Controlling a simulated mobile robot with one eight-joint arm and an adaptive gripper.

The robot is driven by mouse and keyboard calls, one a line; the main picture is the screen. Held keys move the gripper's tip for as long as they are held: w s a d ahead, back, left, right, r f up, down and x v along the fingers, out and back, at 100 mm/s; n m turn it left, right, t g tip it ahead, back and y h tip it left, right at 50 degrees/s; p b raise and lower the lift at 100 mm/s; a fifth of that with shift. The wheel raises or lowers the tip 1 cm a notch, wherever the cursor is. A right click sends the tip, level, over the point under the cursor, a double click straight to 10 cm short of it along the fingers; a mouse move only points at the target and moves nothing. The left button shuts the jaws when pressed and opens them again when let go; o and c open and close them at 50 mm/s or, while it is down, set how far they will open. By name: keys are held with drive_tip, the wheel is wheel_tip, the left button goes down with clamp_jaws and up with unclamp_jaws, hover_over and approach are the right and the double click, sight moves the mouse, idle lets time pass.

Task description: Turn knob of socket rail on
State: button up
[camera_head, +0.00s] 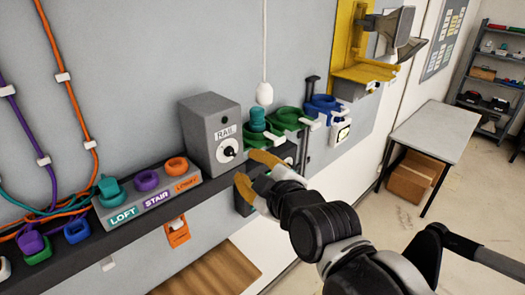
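The grey box labelled RAIL (205,116) stands on the dark wall ledge left of centre. Its round white knob (229,150) with a black pointer is on the front face, below the label. My gripper (252,170) is just right of and a little below the knob, with two tan fingertips spread apart. The fingers look open, with a dark piece of my gripper between them. They appear apart from the knob, though the exact depth gap is hard to tell.
A block with LOFT, STAIR and LOWER sockets (150,195) is left of the box. Green ring holders (286,118) and a blue one (324,105) are to the right. A white pull cord (264,93) hangs above. A grey table (437,130) stands at right.

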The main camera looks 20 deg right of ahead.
sight(231, 153)
drive_tip(key=b+x, duration=0.1)
drive_tip(key=x, duration=1)
drive_tip(key=shift+w+a+f, duration=0.1)
drive_tip(key=shift+w+f, duration=0.05)
drive_tip(key=shift+w, duration=0.05)
clamp_jaws()
